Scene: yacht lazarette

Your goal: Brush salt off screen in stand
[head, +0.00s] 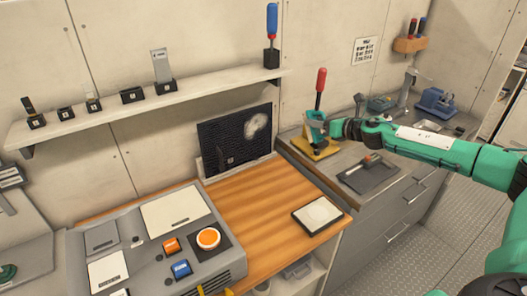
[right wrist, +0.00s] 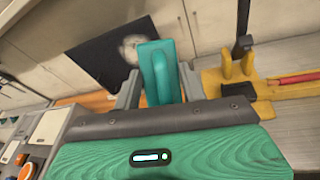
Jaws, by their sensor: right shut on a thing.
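The dark mesh screen (head: 228,143) stands upright in a pale stand (head: 199,166) at the back of the wooden counter. A whitish salt patch (head: 257,125) is on its upper right. In the right wrist view the dark screen (right wrist: 95,55) shows behind my gripper, with the pale patch (right wrist: 130,48) on it. My right gripper (head: 325,126) is right of the screen, apart from it. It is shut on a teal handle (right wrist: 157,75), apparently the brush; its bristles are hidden. The teal part also shows in the head view (head: 316,121). My left gripper is out of view.
A yellow base (head: 313,150) with a red-handled tool (head: 321,80) stands close by my right gripper. A pale-topped tray (head: 318,214) lies at the counter's front right. A grey console (head: 150,255) fills the left. The wood (head: 255,200) before the screen is clear.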

